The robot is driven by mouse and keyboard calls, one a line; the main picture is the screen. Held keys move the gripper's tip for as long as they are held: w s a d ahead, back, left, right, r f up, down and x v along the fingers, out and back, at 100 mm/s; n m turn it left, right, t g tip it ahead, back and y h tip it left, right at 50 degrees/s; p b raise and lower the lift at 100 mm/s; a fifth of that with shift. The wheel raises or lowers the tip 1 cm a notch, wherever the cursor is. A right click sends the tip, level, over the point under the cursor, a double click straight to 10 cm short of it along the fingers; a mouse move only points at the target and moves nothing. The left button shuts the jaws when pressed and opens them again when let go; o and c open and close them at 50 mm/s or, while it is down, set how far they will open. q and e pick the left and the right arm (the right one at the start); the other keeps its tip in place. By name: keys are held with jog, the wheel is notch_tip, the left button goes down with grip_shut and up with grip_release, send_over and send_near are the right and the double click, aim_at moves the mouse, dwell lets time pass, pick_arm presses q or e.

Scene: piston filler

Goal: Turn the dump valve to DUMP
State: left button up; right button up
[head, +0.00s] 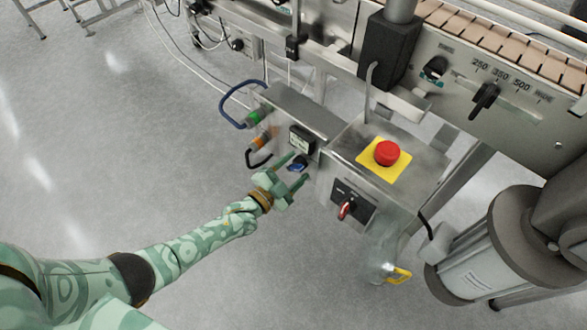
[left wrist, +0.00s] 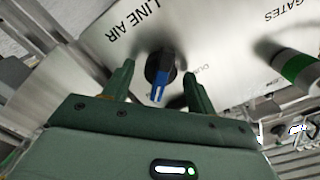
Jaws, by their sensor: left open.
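A small valve with a blue handle (head: 297,163) sits on the side of the steel box, below a small gauge or display. In the left wrist view the blue handle (left wrist: 160,88) stands on a dark round hub, on a plate lettered "LINE AIR"; smaller lettering around it is partly hidden. I take it for the dump valve. My left gripper (head: 293,172) is open, its fingers pointing at the panel. In the left wrist view the fingers (left wrist: 158,75) stand on either side of the handle, apart from it. I cannot tell the exact depth. My right gripper is out of view.
A red-handled switch (head: 345,208) and a red emergency button (head: 387,153) are to the right. A conveyor (head: 500,40) runs behind. Open floor lies left.

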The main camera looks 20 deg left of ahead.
pick_arm(q)
jog(key=c, duration=1)
